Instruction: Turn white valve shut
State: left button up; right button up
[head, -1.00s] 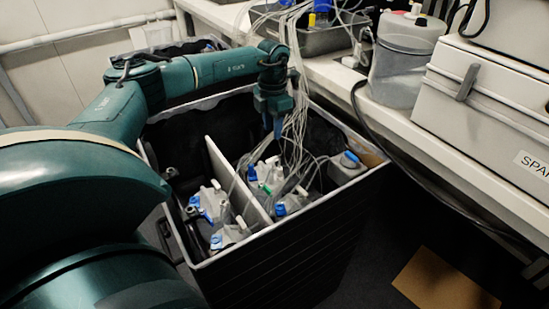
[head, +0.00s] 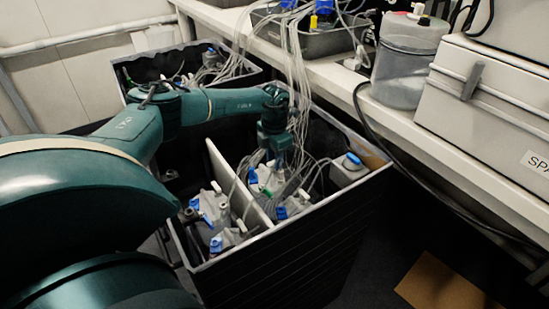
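My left gripper (head: 279,159) points down into the near black bin (head: 300,258), just above the bottles and tubes in its right compartment. Its fingertips are small and partly lost among the tubes, so I cannot tell if it is open or shut. Small white valve-like fittings show on the bottles: one in the left compartment (head: 216,187), another at its front (head: 241,224), and one in the right compartment (head: 303,194). I cannot tell which is the task's white valve. Blue and green fittings sit beside them. My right gripper is out of view.
A pale divider (head: 237,183) splits the near bin. A bundle of clear tubes (head: 296,75) hangs into it beside my gripper. A second bin (head: 180,66) stands behind. A bench with a grey tray (head: 318,42), a translucent jug (head: 402,72) and a grey case (head: 482,100) runs along the right.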

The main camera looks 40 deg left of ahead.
pick_arm(q)
grip_shut()
